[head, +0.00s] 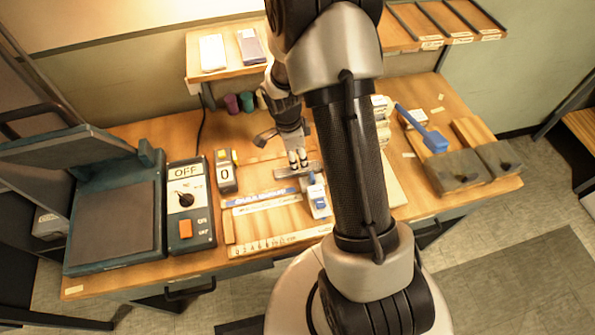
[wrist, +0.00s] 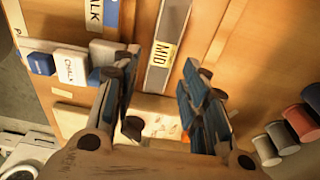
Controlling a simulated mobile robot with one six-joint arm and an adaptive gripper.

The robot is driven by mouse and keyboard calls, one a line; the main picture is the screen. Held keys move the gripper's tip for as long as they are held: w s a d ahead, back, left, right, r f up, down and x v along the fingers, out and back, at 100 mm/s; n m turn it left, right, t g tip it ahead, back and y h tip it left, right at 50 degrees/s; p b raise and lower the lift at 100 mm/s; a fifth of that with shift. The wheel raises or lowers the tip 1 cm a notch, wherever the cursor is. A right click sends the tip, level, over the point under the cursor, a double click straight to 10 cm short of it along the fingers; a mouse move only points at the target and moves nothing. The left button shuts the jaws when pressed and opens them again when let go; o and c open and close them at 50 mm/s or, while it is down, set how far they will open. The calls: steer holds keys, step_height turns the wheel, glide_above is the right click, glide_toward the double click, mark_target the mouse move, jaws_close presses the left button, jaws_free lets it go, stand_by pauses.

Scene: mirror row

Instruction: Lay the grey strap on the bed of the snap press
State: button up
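A long grey strip with a yellow MID label (wrist: 165,52) lies on the wood between my fingertips in the wrist view; it appears to be the grey strap. In the head view a grey strip (head: 283,174) shows just below my gripper (head: 298,160). My gripper (wrist: 160,72) is open, its fingers on either side of the strip with gaps visible. I cannot tell its exact height above the strip. A teal press with a raised lid and a flat dark grey bed (head: 115,222) stands at the left of the bench; it appears to be the snap press. Its bed looks bare.
A control box (head: 190,205) reading OFF stands beside the press, and a counter (head: 226,172) reading 0 is near it. Chalk boxes (wrist: 70,65) lie close to my left finger. Thread spools (wrist: 283,137) stand at the right. A shelf (head: 225,68) hangs behind.

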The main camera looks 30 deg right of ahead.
steer(key=shift+w+d+f+b, duration=0.1)
steer(key=shift+f+b, duration=0.4)
steer(key=shift+f, duration=0.9)
steer(key=shift+w+f+b, duration=0.1)
steer(key=shift+f+b, duration=0.4)
steer(key=shift+f, duration=0.85)
steer(key=shift+r, duration=0.1)
steer(key=shift+s, duration=0.1)
steer(key=shift+c, duration=0.2)
steer(key=c, duration=0.9)
